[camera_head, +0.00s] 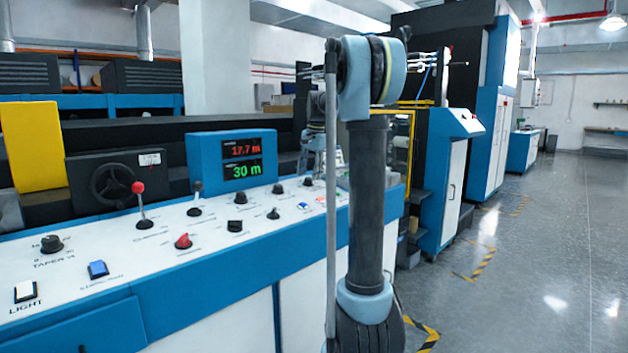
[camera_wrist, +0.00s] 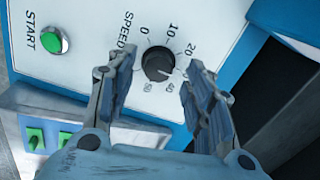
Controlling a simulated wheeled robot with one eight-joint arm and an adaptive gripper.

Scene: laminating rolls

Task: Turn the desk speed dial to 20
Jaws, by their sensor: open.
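The black speed dial (camera_wrist: 158,63) sits on a white panel (camera_wrist: 90,20) in the wrist view, with "SPEED" and a scale from 0 to 50 around it. A light mark on the dial's lower right side seems to face the 30 to 40 part of the scale; I cannot read it exactly. My gripper (camera_wrist: 155,74) is open, with one finger to the left of the dial and one to the right. Both fingers appear apart from it, and the height above the panel is unclear. I cannot pick out this dial or my fingertips in the head view.
A green START button (camera_wrist: 54,40) is left of the dial, and green switches sit on a lower panel (camera_wrist: 20,105). In the head view, a long console (camera_head: 215,275) carries knobs, a red-topped lever (camera_head: 138,188) and a display (camera_head: 240,160) reading 17.7 m and 30 m. The right floor is clear.

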